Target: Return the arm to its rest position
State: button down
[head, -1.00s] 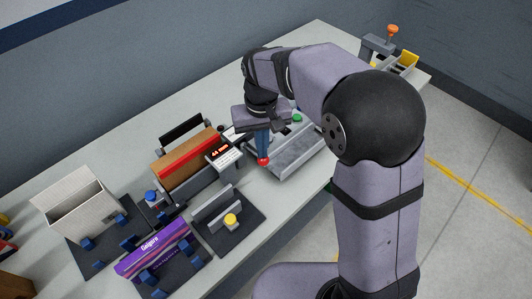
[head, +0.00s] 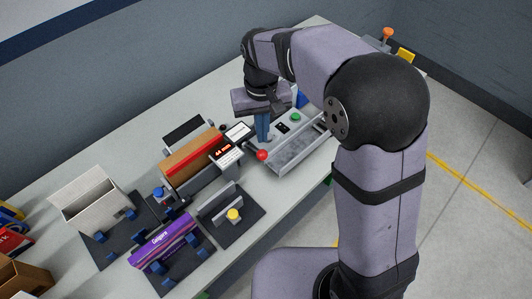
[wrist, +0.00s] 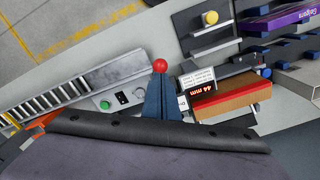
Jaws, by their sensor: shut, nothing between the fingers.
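My gripper (head: 262,134) hangs above the grey machine (head: 292,153) with the green button, pointing down. Its blue fingers are together with nothing between them. In the wrist view the shut fingers (wrist: 161,101) point toward a red ball-shaped knob (wrist: 160,66), which also shows in the head view (head: 262,155) at the machine's left end. I cannot tell whether the fingertips touch the knob. My arm is bent over the right part of the bench.
Left of the machine stand a device with a red "44 mm" display (head: 226,151), a brown and red block (head: 193,160), a yellow-knobbed fixture (head: 233,215), a purple Galgora box (head: 163,245) and an open white box (head: 90,200). Bare bench (head: 105,150) lies along the wall.

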jog(key=shift+r+p, duration=0.35)
jog(key=shift+r, duration=0.35)
jog(key=s+d+f+n, duration=0.1)
jog(key=s+d+f, duration=0.6)
jog(key=s+f, duration=0.25)
jog(key=s+d+r+m+b, duration=0.1)
jog(key=s+d+m+b, duration=0.2)
jog(key=s+d, duration=0.3)
jog(key=d+m, duration=0.1)
jog(key=d, duration=0.3)
jog(key=shift+s, duration=0.2)
